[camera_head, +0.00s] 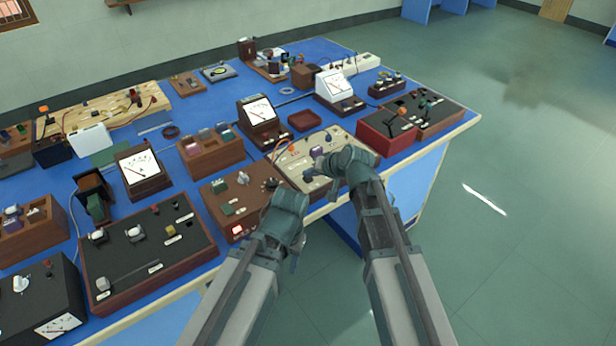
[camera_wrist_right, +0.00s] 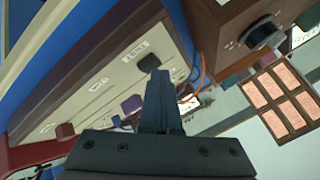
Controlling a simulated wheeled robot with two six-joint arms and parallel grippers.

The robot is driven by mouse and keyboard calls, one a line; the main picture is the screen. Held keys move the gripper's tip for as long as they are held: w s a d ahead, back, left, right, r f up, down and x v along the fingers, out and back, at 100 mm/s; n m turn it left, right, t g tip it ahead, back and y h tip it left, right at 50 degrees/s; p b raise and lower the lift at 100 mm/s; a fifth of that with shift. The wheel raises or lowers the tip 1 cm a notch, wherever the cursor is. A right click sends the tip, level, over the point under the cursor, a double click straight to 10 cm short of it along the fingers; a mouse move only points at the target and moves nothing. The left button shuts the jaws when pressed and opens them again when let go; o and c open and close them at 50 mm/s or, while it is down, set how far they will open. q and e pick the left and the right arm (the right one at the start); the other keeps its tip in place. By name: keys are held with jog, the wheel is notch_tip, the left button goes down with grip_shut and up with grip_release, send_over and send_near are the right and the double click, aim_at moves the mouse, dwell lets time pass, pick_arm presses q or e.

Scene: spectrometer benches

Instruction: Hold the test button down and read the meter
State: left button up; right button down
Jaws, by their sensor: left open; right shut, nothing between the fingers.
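The cream control panel (camera_head: 300,178) sits at the front edge of the blue bench, with small knobs and labels on it. My right gripper (camera_head: 322,170) is over this panel. In the right wrist view its shut fingers (camera_wrist_right: 160,78) point at a dark button (camera_wrist_right: 149,62) beside a white label on the cream panel; whether they touch it I cannot tell. Analog meters with white faces stand behind the panel: one nearer (camera_head: 259,111), one to its right (camera_head: 334,88). I cannot tell which is the task's meter. My left gripper (camera_head: 292,240) is lower, by the bench's front edge, its fingers mostly hidden.
A brown box with a lit red switch (camera_head: 236,231) lies left of the panel. A red and brown box (camera_head: 392,132) lies on its right. A black panel (camera_head: 150,250) fills the near left bench. The floor (camera_head: 530,200) to the right is clear.

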aim_at(310, 183)
jog(key=shift+r+p, duration=0.55)
jog(key=shift+r, duration=0.2)
jog(key=shift+r, duration=0.1)
notch_tip(310, 183, up, 5)
jog(key=p, duration=0.5)
jog(key=s+d+f+n+g+h, duration=0.1)
jog(key=s+f+g+h, duration=0.1)
jog(key=s, duration=0.6)
jog(key=s+d+f+n+g+h, duration=0.2)
jog(key=s+h, duration=0.1)
jog(key=s, duration=0.6)
jog(key=s+d+f+n+g+h, duration=0.1)
jog(key=s+d+f+g+h, duration=0.1)
jog(key=s, duration=0.6)
jog(key=shift+s+d+f+g+h, duration=0.3)
jog(key=shift+s+f+g, duration=0.1)
jog(key=shift+g, duration=0.2)
